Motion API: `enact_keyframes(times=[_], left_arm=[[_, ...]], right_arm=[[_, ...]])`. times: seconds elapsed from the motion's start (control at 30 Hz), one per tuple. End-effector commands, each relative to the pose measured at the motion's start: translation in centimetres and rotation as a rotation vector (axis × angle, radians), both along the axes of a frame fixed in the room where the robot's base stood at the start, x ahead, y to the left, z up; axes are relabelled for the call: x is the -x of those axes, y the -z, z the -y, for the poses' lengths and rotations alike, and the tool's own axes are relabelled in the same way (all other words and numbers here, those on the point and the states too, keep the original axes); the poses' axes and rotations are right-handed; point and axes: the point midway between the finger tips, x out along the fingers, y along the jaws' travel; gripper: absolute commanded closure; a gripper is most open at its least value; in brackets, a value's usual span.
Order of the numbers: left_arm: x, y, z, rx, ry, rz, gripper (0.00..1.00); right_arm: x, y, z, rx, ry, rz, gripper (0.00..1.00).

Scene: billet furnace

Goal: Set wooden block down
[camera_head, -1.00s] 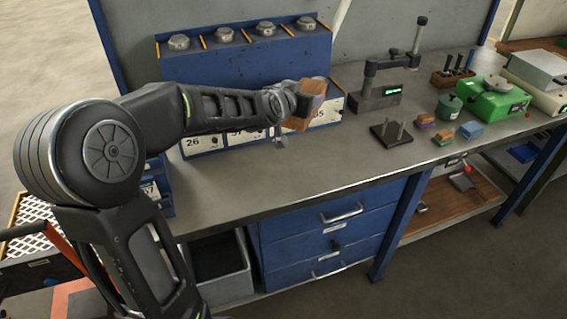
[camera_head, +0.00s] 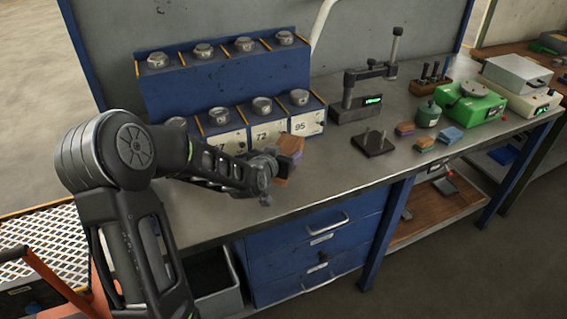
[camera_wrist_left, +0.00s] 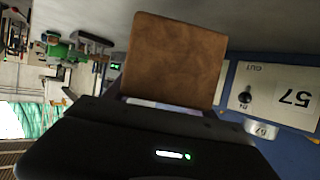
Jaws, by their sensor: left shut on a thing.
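The wooden block (camera_head: 287,158) is brown, with a purplish side face. My left gripper (camera_head: 273,165) is shut on it, over the grey bench top (camera_head: 325,183) in front of the blue weight rack. I cannot tell whether the block touches the bench. In the left wrist view the block (camera_wrist_left: 175,60) fills the upper middle, and its broad brown face hides what lies behind it. The gripper fingers are mostly hidden there. My right gripper is in neither view.
The blue rack (camera_head: 217,84) with metal weights stands just behind. To the right are a dark plate with pegs (camera_head: 373,143), a gauge stand (camera_head: 352,112), small coloured blocks (camera_head: 424,144) and a green device (camera_head: 468,104). Bare bench lies between the gripper and the pegged plate.

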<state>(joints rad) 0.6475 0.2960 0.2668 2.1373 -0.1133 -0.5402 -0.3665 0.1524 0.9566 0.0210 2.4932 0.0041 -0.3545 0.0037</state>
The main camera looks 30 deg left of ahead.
Motion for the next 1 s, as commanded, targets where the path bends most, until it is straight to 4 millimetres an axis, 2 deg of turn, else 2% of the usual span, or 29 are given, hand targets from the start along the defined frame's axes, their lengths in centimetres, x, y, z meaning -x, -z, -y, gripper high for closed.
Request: enact_keyframes(times=[0.27, 0.6, 1.0], left_arm=[[0.0, 0.0, 0.0, -0.001, 0.000, 0.003, 0.97], [0.0, 3.8, 0.0, 0.000, 0.001, 0.001, 0.97], [0.0, 4.3, 0.0, -0.002, 0.001, 0.003, 0.97]], right_arm=[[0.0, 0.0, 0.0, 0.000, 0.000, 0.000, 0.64], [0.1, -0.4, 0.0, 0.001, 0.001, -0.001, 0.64], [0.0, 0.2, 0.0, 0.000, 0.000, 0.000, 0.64]])
